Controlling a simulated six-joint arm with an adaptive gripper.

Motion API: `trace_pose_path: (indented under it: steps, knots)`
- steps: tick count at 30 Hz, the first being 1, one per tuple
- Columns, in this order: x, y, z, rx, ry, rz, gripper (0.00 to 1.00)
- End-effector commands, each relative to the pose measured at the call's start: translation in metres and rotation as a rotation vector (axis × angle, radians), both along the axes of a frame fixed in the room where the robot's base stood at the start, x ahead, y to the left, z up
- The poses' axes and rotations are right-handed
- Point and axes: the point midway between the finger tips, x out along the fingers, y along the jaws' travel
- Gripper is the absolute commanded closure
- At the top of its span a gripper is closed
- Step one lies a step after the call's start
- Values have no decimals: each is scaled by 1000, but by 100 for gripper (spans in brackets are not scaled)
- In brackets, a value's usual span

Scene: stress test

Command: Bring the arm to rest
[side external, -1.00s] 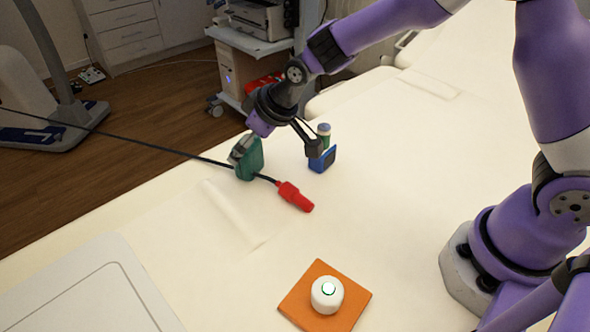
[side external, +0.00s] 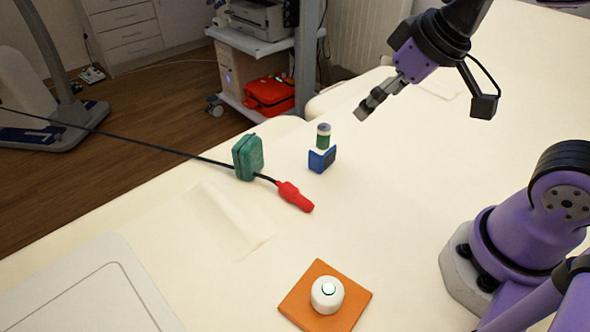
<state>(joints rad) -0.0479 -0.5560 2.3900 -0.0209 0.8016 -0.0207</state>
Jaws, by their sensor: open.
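My gripper (side external: 425,108) is open and empty. It hangs in the air at the upper right, above the cream table (side external: 400,230), with its two fingers spread wide apart. It is up and to the right of the green block (side external: 248,157) and the blue holder (side external: 322,159), touching neither. The black cable (side external: 130,143) runs in from the left to the green block and comes out on its right side. It ends in a red connector (side external: 295,197) lying on the table. I cannot tell exactly how the cable sits in the block.
A green and white vial (side external: 323,137) stands upright at the blue holder. A white round button (side external: 327,294) sits on an orange square (side external: 297,301) at the front. A pale tray (side external: 75,290) lies at the front left. The table's middle right is clear.

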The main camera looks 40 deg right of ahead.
Motion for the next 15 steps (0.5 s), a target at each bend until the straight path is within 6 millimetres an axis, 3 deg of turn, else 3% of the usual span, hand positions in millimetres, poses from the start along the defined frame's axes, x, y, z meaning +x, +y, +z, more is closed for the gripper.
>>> trace_pose_path:
  steps: [3,6,15]
  knots:
    - [-27,-12,-1,3,6,-61,0]
    - [-37,-15,-4,4,14,-84,0]
    - [-38,-16,-4,4,16,-88,0]
